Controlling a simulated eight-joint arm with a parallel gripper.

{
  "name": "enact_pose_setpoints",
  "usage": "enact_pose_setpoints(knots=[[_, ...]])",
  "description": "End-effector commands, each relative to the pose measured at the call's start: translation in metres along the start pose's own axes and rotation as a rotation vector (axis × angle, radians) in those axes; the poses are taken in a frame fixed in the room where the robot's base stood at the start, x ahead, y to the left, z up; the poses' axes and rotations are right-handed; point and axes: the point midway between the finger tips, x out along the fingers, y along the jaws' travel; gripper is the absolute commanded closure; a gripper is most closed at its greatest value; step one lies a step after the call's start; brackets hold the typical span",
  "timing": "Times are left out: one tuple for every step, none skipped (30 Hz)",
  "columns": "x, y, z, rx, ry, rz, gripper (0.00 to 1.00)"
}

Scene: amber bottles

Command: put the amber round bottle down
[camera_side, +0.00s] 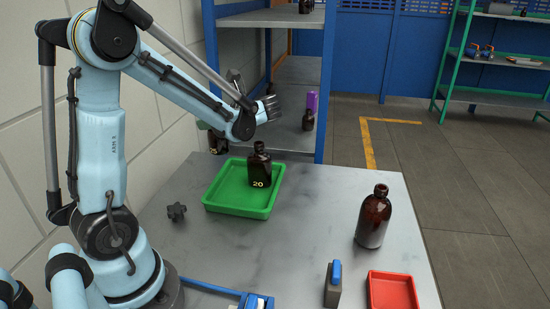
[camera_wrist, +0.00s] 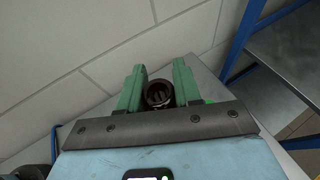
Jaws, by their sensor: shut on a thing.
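My gripper (camera_wrist: 158,82) has two green fingers, which are shut on an amber bottle (camera_wrist: 160,94) with a dark open mouth, seen from above in the wrist view. In the side view my forearm mostly hides the gripper. The lower part of a dark amber bottle (camera_side: 217,144) shows below the forearm, by the far left edge of the table and the wall. I take it for the held one. I cannot tell whether its base touches the table.
A green tray (camera_side: 222,207) holds an amber bottle marked 20 (camera_side: 260,168). Another amber bottle (camera_side: 374,218) stands at the table's right. The table's middle is clear.

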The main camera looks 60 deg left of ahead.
Motion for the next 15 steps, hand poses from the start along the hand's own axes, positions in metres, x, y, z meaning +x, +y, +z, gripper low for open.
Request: enact_pose_setpoints(knots=[[-0.003,0.000,0.006,0.000,-0.001,0.000,0.99],[-0.005,0.000,0.010,0.000,-0.001,0.000,0.99],[-0.007,0.001,0.016,0.000,-0.001,0.000,0.99],[-0.008,0.001,0.019,0.000,0.000,0.000,0.99],[-0.009,0.000,0.021,0.000,0.000,0.000,0.99],[-0.011,0.000,0.025,0.000,0.000,0.000,0.99],[-0.012,0.000,0.028,0.000,0.000,0.000,0.99],[-0.013,0.000,0.031,0.000,0.000,0.000,0.99],[-0.015,0.000,0.035,0.000,0.000,0.000,0.99],[-0.016,0.000,0.038,0.000,0.000,0.000,0.99],[-0.019,-0.002,0.038,0.005,0.001,-0.011,0.99],[-0.024,-0.010,0.035,0.018,0.002,-0.041,0.99],[-0.027,-0.015,0.033,0.026,0.003,-0.060,0.99],[-0.031,-0.019,0.032,0.033,0.003,-0.078,0.99],[-0.037,-0.026,0.029,0.045,0.005,-0.106,0.99]])
